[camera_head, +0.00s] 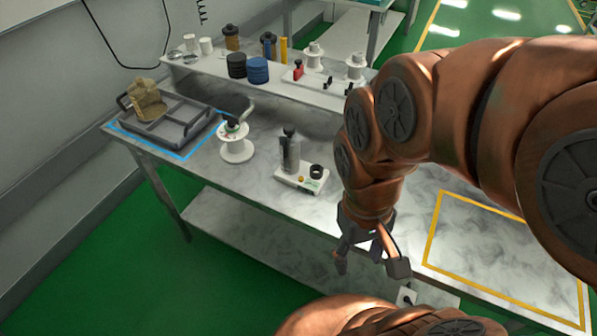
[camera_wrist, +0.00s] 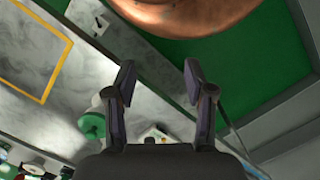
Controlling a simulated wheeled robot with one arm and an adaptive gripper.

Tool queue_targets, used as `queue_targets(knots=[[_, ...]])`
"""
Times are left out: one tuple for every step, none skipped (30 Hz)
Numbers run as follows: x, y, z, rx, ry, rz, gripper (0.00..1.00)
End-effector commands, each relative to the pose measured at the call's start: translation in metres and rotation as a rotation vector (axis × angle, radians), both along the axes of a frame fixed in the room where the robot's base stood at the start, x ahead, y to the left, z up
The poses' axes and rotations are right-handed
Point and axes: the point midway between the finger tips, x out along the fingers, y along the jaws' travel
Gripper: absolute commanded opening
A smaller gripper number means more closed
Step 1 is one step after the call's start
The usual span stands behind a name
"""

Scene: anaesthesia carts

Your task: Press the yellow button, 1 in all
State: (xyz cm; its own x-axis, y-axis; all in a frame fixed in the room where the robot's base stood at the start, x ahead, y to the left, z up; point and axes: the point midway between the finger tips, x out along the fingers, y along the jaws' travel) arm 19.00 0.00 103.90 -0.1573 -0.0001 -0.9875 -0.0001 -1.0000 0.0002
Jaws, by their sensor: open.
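A small yellow button (camera_head: 301,179) appears on a white box (camera_head: 313,186) on the marble-patterned table, beside a grey cylinder (camera_head: 290,152) and a black ring (camera_head: 316,171). The button is very small in the head view. My gripper (camera_head: 370,264) is open and empty, pointing down near the table's front edge, to the right of the white box and apart from it. In the wrist view my gripper (camera_wrist: 160,80) shows two spread dark fingers with nothing between them. A white object partly shows behind the fingers; I cannot make out a yellow button on it.
A white spool (camera_head: 236,150) and a grey tray (camera_head: 172,132) stand to the left. A raised shelf (camera_head: 215,66) with several items runs along the back. A small white box (camera_head: 407,297) lies near the front edge. The yellow-outlined area (camera_head: 480,245) is clear.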

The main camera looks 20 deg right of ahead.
Motion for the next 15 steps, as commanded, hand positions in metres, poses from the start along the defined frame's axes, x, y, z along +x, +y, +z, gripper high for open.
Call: queue_targets(knots=[[0.0, 0.0, 0.0, 0.0, 0.0, 0.0, 0.45], [0.0, 0.0, 0.0, 0.0, 0.0, 0.0, 0.42], [0.0, 0.0, 0.0, 0.0, 0.0, 0.0, 0.38], [0.0, 0.0, 0.0, 0.0, 0.0, 0.0, 0.35], [0.0, 0.0, 0.0, 0.0, 0.0, 0.0, 0.32], [0.0, 0.0, 0.0, 0.0, 0.0, 0.0, 0.28], [0.0, 0.0, 0.0, 0.0, 0.0, 0.0, 0.24], [0.0, 0.0, 0.0, 0.0, 0.0, 0.0, 0.21], [0.0, 0.0, 0.0, 0.0, 0.0, 0.0, 0.17], [0.0, 0.0, 0.0, 0.0, 0.0, 0.0, 0.14], [0.0, 0.0, 0.0, 0.0, 0.0, 0.0, 0.11], [0.0, 0.0, 0.0, 0.0, 0.0, 0.0, 0.07], [0.0, 0.0, 0.0, 0.0, 0.0, 0.0, 0.04], [0.0, 0.0, 0.0, 0.0, 0.0, 0.0, 0.0], [0.0, 0.0, 0.0, 0.0, 0.0, 0.0, 0.0]])
